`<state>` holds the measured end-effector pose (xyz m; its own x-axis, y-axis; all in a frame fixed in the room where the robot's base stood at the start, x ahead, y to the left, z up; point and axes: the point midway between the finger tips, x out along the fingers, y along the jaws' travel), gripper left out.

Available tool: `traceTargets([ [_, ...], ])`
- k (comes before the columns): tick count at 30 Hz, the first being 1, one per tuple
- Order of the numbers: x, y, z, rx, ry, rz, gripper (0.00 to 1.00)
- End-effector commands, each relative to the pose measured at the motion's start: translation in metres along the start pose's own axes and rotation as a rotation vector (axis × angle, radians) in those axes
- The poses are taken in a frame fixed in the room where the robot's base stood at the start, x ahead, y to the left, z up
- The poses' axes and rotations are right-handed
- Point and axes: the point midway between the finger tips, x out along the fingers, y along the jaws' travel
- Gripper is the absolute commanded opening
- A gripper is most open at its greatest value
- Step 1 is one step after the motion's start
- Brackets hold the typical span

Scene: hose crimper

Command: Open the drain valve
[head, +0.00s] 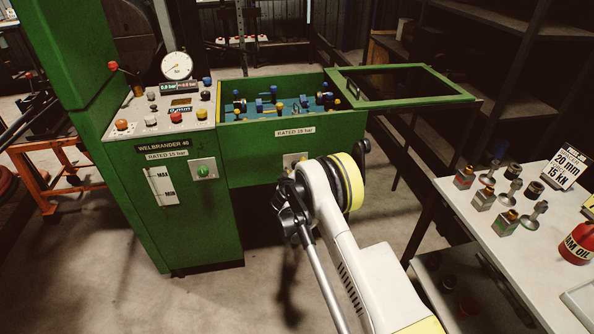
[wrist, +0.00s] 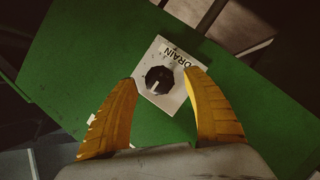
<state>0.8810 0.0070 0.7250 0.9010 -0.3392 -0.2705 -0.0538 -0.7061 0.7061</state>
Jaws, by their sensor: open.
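The drain valve is a round black knob (wrist: 160,81) with a white pointer mark. It sits on a white plate (wrist: 178,98) lettered DRAIN, on the green machine's face in the wrist view. In the head view only part of a pale plate (head: 290,159) shows below the open bay, with the knob hidden behind my arm. My gripper (wrist: 161,76) is open, its two yellow fingers apart on either side of the knob in the picture. I cannot tell whether the fingertips reach it. Nothing is held between them.
The green cabinet (head: 190,222) carries a control panel (head: 165,115), a dial gauge (head: 176,66) and a green knob (head: 203,172). A framed lid (head: 404,85) stands out right of the bay. A white table (head: 478,232) with small metal parts is at the right.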

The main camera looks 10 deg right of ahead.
Motion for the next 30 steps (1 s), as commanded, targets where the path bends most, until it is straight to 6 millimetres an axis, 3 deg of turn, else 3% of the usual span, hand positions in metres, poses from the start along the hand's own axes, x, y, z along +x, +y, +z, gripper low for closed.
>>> traceTargets([
  [6, 0.021, -0.001, 0.000, -0.001, 0.001, 0.000, 0.58],
  [15, 0.023, 0.000, -0.001, 0.000, 0.001, -0.001, 0.58],
  [20, 0.023, 0.000, -0.001, 0.000, 0.001, -0.001, 0.11],
  [21, 0.023, 0.000, -0.001, 0.000, 0.001, -0.001, 0.06],
  [30, 0.023, 0.001, -0.001, 0.008, 0.000, -0.004, 0.05],
])
